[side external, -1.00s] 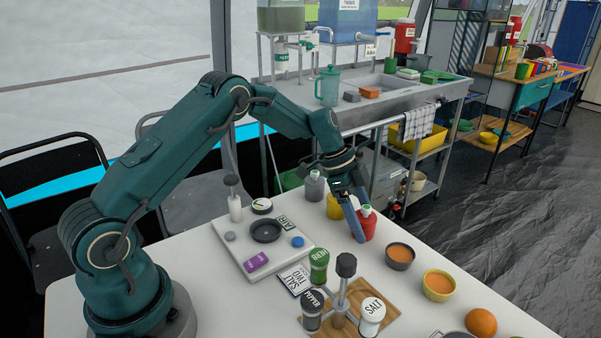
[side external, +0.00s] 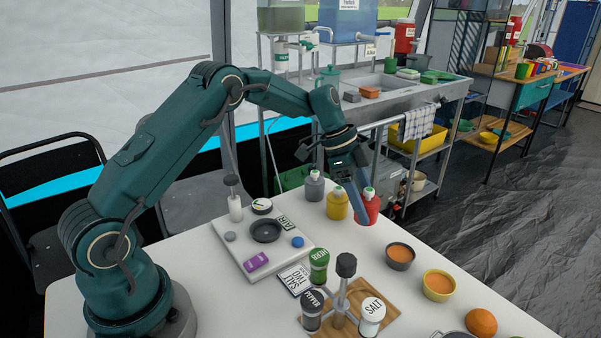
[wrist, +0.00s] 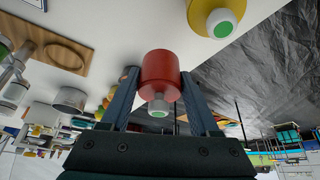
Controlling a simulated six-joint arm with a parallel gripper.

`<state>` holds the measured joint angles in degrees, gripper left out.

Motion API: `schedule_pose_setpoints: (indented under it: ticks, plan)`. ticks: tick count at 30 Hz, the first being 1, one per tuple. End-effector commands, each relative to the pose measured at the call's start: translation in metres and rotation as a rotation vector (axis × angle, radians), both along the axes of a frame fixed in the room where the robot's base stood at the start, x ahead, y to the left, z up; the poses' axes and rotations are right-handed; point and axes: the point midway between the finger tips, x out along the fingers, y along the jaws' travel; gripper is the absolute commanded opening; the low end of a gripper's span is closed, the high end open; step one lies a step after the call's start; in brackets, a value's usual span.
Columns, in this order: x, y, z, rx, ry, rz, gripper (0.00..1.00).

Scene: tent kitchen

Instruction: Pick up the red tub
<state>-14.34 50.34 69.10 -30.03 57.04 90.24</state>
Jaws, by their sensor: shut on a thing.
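The red tub (side external: 367,209) has a white neck and a green-tipped cap. My gripper (side external: 361,205) is shut on it, and the tub appears raised above the white table near its far edge. In the wrist view the red tub (wrist: 160,76) sits between the two blue-grey fingers of my gripper (wrist: 160,88), with its cap towards the camera. In the side view one finger covers part of the tub's left side.
A yellow bottle (side external: 337,204) and a grey bottle (side external: 314,187) stand just left of the tub. A dark bowl (side external: 400,257) and a yellow bowl (side external: 438,286) stand to the right. A wooden condiment caddy (side external: 380,315) and a white board (side external: 232,247) are nearer.

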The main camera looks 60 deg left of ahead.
Motion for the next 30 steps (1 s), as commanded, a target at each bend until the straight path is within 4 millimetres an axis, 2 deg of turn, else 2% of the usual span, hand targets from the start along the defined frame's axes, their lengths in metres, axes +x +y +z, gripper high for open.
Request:
schedule_pose_setpoints:
  ticks: [15, 30]
  plan:
    - [0.0, 0.0, 0.047, 0.001, -0.004, 0.002, 0.31]
    - [0.0, 0.0, 0.049, 0.0, 0.0, 0.001, 0.31]
